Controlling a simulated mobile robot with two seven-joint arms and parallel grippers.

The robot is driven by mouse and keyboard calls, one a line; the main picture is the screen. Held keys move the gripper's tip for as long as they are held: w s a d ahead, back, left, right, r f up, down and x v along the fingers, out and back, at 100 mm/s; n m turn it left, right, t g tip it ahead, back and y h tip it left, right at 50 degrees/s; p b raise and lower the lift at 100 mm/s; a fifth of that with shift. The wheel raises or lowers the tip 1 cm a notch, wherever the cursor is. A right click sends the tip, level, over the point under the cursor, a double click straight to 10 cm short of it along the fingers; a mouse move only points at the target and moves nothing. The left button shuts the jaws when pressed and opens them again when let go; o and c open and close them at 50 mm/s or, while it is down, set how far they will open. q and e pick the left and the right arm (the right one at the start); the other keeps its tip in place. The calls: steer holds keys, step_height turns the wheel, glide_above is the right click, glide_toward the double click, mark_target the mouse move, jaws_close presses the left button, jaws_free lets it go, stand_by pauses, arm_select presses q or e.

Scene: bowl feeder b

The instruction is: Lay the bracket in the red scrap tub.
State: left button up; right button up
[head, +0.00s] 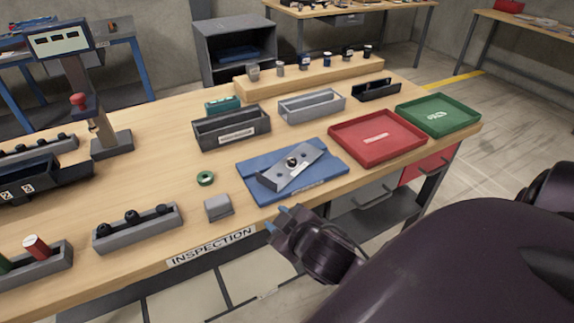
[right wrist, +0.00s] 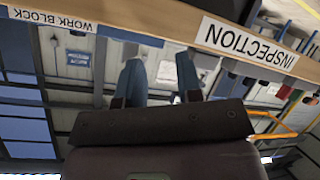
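The bracket (head: 308,158), a grey bent metal plate, lies diagonally on a blue mat (head: 328,178) on the bench. A small dark round part sits on or in its middle; I cannot tell which. The red tub (head: 350,150) is a shallow, empty-looking tray to the right of the mat, with a pale label too small to read. My right gripper (head: 277,220) is at the bench's front edge, in front of the mat and apart from the bracket. In the right wrist view its two blue fingers (right wrist: 160,78) stand apart with nothing between them. My left gripper is out of view.
A green tray (head: 438,115) is right of the red one. A wooden riser (head: 310,72) holds several small parts.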

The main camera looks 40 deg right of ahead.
steer(key=w+a+r+n+t+y, duration=0.4)
steer(key=w+a+r+n+t, duration=0.15)
steer(key=r, duration=0.35)
steer(key=a+r+n+g+y, duration=0.3)
steer(key=a+n+g+y, duration=0.4)
steer(key=n, duration=0.4)
steer(key=a+r+n+g+y, duration=0.45)
steer(key=n+y, duration=0.45)
steer(key=n, duration=0.3)
steer(key=d+f+n+g+h, duration=0.6)
steer(key=f+g+h, duration=0.1)
steer(key=h, duration=0.2)
steer(key=w+d+r+h, duration=0.1)
steer(key=w+d+h, duration=0.1)
steer(key=d+h, duration=0.45)
steer(key=w+d+r+h, duration=0.2)
steer(key=w+d+h, duration=0.1)
steer(key=d, duration=0.6)
steer(key=shift+m, duration=0.25)
step_height(320, 180, down, 5)
steer(key=shift+a+f+b, duration=0.1)
steer(key=shift+f+b, duration=0.05)
steer(key=shift+b, duration=0.3)
steer(key=shift+w+d+f, duration=0.1)
steer(key=shift+d+f, duration=0.05)
steer(key=shift+f, duration=1.25)
steer(key=shift+d+f, duration=0.15)
steer(key=shift+f, duration=1.25)
